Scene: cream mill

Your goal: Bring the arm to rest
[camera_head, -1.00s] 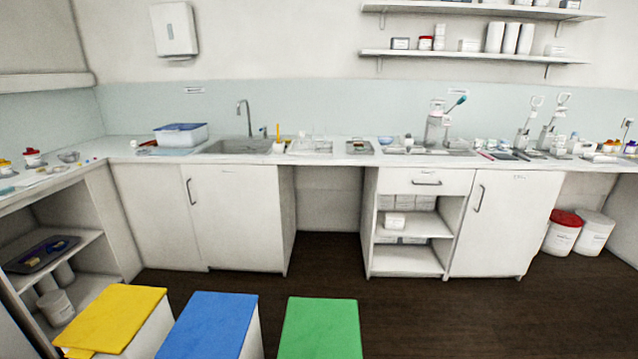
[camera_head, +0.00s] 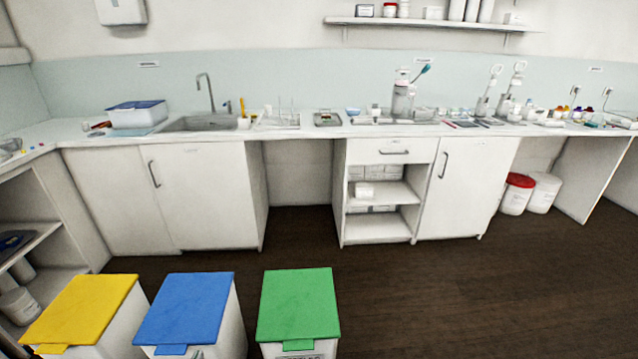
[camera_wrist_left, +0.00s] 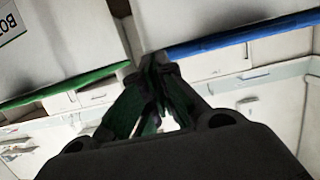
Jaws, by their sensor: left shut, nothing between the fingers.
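My left gripper (camera_wrist_left: 155,65) shows in the left wrist view, its dark fingers closed together and empty. It is close to the bins. The green-lidded bin (camera_wrist_left: 60,40) is on the left there and the blue-lidded bin (camera_wrist_left: 185,22) is on the right, with the fingertips between them in the picture. A small dark tip at the bottom edge of the head view, in front of the blue bin, may be part of this gripper. My right gripper is in neither view.
In the head view, bins with yellow (camera_head: 82,306), blue (camera_head: 187,305) and green (camera_head: 299,300) lids stand in a row at the front. Behind them is open dark floor (camera_head: 420,295). A white counter (camera_head: 290,131) with a sink and lab items runs along the wall.

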